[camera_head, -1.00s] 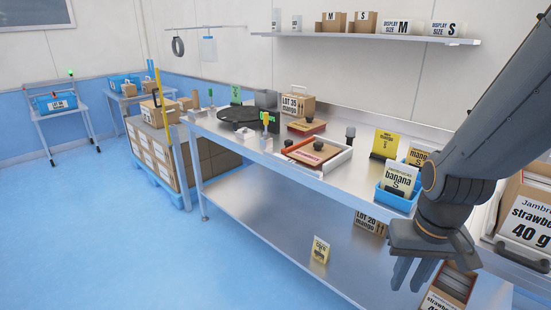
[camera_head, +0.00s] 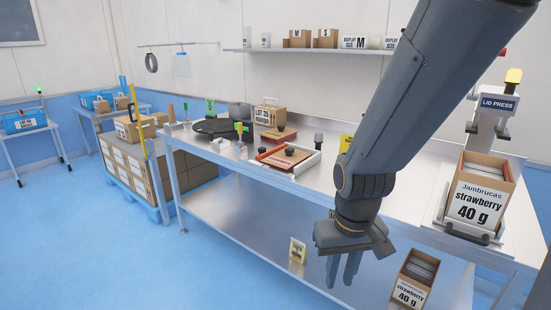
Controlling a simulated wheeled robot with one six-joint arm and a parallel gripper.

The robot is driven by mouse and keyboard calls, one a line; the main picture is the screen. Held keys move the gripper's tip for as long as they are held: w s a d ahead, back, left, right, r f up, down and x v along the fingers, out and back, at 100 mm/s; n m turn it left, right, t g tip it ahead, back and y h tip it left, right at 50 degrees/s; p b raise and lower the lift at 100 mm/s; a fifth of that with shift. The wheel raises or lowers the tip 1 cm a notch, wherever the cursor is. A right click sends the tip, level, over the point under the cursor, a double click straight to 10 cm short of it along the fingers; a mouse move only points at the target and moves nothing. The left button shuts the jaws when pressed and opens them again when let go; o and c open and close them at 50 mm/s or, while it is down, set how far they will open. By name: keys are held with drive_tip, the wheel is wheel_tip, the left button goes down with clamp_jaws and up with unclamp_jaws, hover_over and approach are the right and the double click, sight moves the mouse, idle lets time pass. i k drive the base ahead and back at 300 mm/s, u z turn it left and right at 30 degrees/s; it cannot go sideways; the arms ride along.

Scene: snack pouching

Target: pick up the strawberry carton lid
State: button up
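A strawberry carton (camera_head: 480,205) labelled "Jambrucas strawberry 40 g" stands open-topped at the lid press (camera_head: 498,104) on the right. A second strawberry carton (camera_head: 412,282), tilted in the picture, is low at the bottom right, with grey contents showing in its top. I cannot make out a separate strawberry carton lid; it may be hidden or out of view. My gripper (camera_head: 343,280) points down in front of the steel table, left of both cartons. Its fingers look apart, with nothing visible between them.
The steel table (camera_head: 225,172) has a lower shelf (camera_head: 235,215). A red-edged tray (camera_head: 262,160), a mango box (camera_head: 268,116) and a yellow card (camera_head: 298,250) are nearby. My arm covers part of the table. Blue floor is clear at left.

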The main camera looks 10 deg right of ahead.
sight(286, 160)
drive_tip(key=i, duration=0.35)
drive_tip(key=z, duration=0.05)
drive_tip(key=k, duration=0.6)
drive_tip(key=u, duration=0.4)
drive_tip(key=i, duration=0.75)
drive_tip(key=u, duration=0.15)
